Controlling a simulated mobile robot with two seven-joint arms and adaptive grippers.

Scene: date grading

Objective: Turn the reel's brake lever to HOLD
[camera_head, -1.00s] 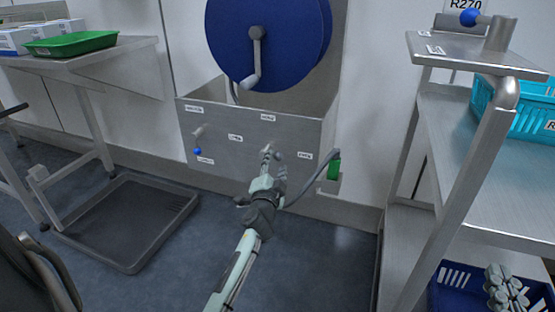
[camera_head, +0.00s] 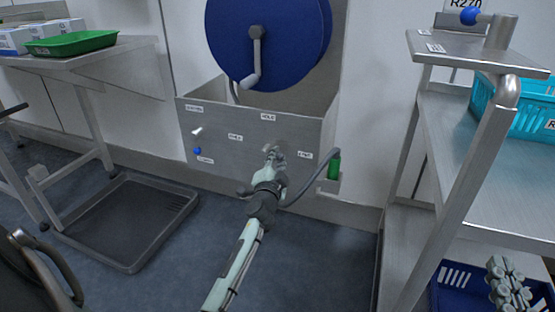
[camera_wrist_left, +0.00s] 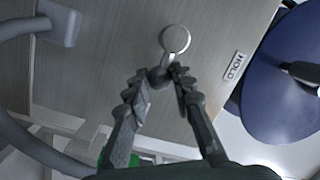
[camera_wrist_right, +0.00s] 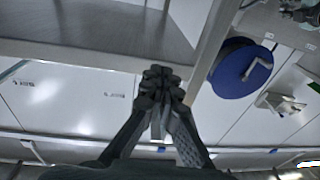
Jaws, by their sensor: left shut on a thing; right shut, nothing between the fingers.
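The blue reel (camera_head: 268,40) with its grey crank hangs on the wall above a steel housing (camera_head: 215,125). On the housing front is a HOLD label (camera_head: 268,117), with other small labels around it. My left gripper (camera_head: 271,154) is at the housing front, over the brake lever. In the left wrist view its fingers (camera_wrist_left: 163,80) are shut on the lever's end, below the lever's round metal hub (camera_wrist_left: 175,38); the HOLD label (camera_wrist_left: 233,66) lies right of the hub. The fingers hide part of the lever. My right gripper (camera_head: 508,285) is shut and empty, far right; its fingertips (camera_wrist_right: 160,75) meet.
A hose and green nozzle (camera_head: 334,166) hang right of the left gripper. A blue-knobbed handle (camera_head: 197,151) is on the housing's left. A steel rack (camera_head: 470,140) with a turquoise basket (camera_head: 537,118) stands right. A black tray (camera_head: 130,258) lies on the floor.

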